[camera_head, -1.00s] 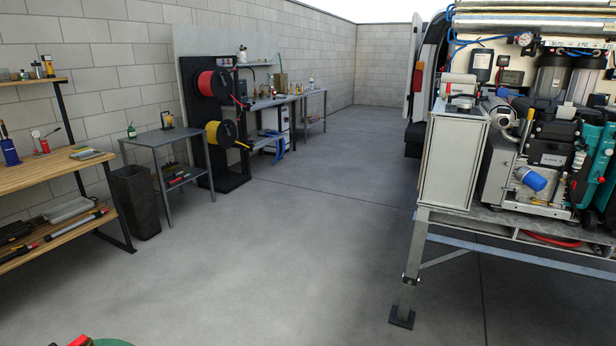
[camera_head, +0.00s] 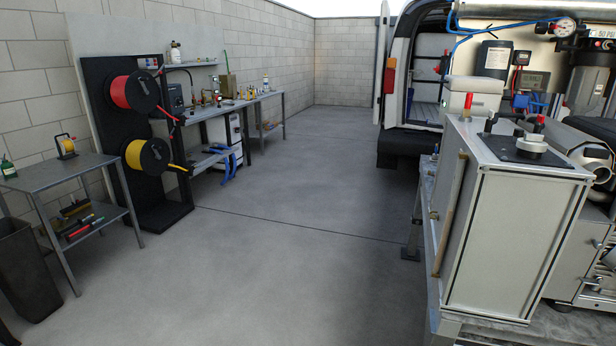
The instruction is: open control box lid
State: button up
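No part that I can tell for sure as the control box or its lid is in view. A grey, box-shaped cabinet (camera_head: 515,230) stands close by at the right on the metal platform. Its top is shut and carries a dark plate with a round cap (camera_head: 532,142) and a red-topped fitting (camera_head: 540,124). A small dark gauge or display box (camera_head: 531,84) hangs on the panel behind it, next to a dark grey case (camera_head: 494,60). My gripper is not in view.
An open-backed van (camera_head: 415,75) stands behind the cabinet. At the left are a metal side table (camera_head: 75,172), a black bin (camera_head: 22,270) and a rack with a red reel (camera_head: 134,91) and a yellow reel (camera_head: 147,155). A workbench (camera_head: 215,108) runs along the wall. The middle floor (camera_head: 270,270) is clear.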

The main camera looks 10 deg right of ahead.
aim_at(454, 83)
jog(key=i+j+z, duration=0.1)
jog(key=i+z, duration=0.2)
jog(key=i, duration=0.2)
jog(key=i+j+z, duration=0.25)
jog(key=i, duration=0.25)
jog(key=i+j+z, duration=0.3)
jog(key=i, duration=0.2)
jog(key=j, duration=0.4)
jog(key=i+j, duration=0.15)
jog(key=j, duration=0.7)
jog(key=i, duration=0.05)
